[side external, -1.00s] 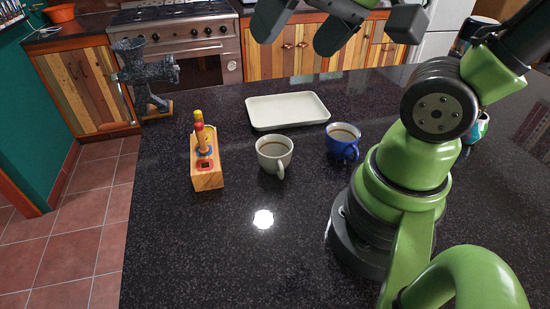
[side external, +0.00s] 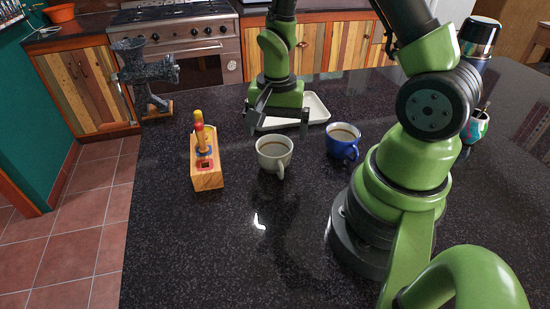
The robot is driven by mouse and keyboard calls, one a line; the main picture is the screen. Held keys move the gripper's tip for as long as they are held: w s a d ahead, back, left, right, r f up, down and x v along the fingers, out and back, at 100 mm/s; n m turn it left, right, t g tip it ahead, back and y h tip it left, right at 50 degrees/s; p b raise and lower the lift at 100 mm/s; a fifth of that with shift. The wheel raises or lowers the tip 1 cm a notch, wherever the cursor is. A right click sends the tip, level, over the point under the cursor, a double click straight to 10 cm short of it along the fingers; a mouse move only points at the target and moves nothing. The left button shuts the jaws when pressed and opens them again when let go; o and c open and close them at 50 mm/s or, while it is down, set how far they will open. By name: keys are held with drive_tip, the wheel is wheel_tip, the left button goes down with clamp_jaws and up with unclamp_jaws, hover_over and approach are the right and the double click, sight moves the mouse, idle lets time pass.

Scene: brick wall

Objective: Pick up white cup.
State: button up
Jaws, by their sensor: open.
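The white cup (side external: 273,157) stands upright on the dark counter, with brown liquid inside and its handle toward the front. My gripper (side external: 277,128) points down, just above and behind the cup in the side view. Its jaws are open and spread, one finger to the left and one to the right, with nothing between them that I can make out. I cannot tell the exact gap between the fingers and the cup.
A blue cup (side external: 342,145) stands right of the white cup. A wooden block with coloured pegs (side external: 206,172) stands left. A white tray (side external: 318,107) lies behind, partly hidden by my gripper. A black metal grinder (side external: 145,75) is at the back left. The front counter is clear.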

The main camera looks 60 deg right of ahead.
sight(276, 161)
drive_tip(key=shift+w+a+f, duration=0.1)
drive_tip(key=shift+f, duration=1.8)
drive_tip(key=shift+w+a+f, duration=0.1)
drive_tip(key=shift+f, duration=1.8)
drive_tip(key=c, duration=0.9)
drive_tip(key=shift+r, duration=0.1)
